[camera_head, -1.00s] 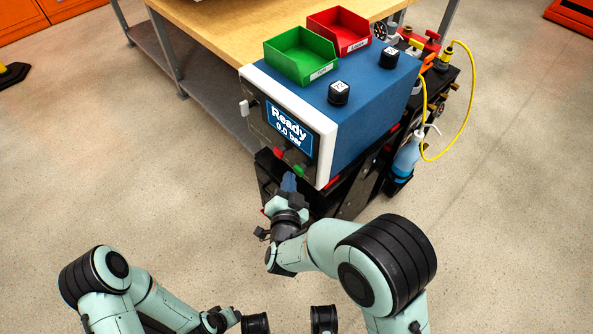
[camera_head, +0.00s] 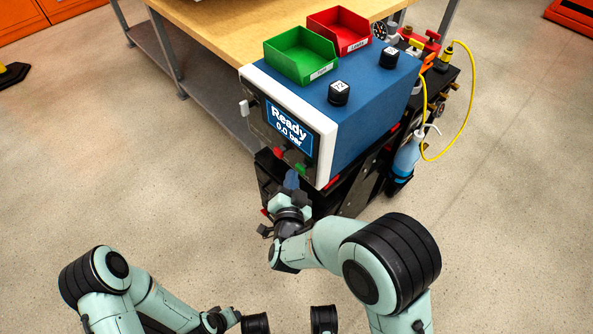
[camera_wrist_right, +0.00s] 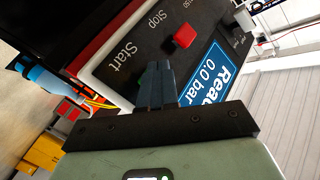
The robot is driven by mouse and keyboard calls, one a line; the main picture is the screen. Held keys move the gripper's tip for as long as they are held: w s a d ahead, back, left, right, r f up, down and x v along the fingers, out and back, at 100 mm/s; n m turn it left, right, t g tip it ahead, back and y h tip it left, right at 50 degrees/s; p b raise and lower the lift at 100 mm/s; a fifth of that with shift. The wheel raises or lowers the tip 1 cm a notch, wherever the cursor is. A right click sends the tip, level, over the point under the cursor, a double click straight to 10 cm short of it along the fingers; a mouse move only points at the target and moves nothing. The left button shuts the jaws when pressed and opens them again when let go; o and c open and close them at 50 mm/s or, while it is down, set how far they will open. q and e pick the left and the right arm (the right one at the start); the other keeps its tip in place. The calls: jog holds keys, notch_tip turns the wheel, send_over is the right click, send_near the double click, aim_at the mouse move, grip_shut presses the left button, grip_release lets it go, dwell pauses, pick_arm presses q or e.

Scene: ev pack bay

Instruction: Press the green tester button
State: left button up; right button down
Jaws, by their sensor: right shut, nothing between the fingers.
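The tester is a blue box with a white-framed front panel (camera_head: 327,150); its screen (camera_head: 289,128) reads "Ready 0.0 bar". The green button (camera_head: 299,168) is low on the panel, beside a red button (camera_head: 279,152). My right gripper (camera_head: 291,178) is shut and empty, just below and in front of the green button. In the right wrist view, the shut fingers (camera_wrist_right: 157,84) point at the panel by the "Start" label and largely hide the green button. The red button (camera_wrist_right: 184,37) shows by "Stop". Contact cannot be told. My left arm shows at lower left, its gripper out of view.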

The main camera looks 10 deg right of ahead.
jog(key=shift+w+d, duration=0.25)
jog(key=shift+d, duration=0.15)
jog(key=shift+s+a, duration=0.1)
jog(key=shift+a, duration=0.05)
dwell(0.5)
jog(key=shift+s+a, duration=0.75)
jog(key=shift+a, duration=0.25)
jog(key=s+a, duration=0.1)
jog(key=a, duration=0.1)
jog(key=s+a+p, duration=0.1)
jog(key=s+a, duration=0.1)
dwell(0.8)
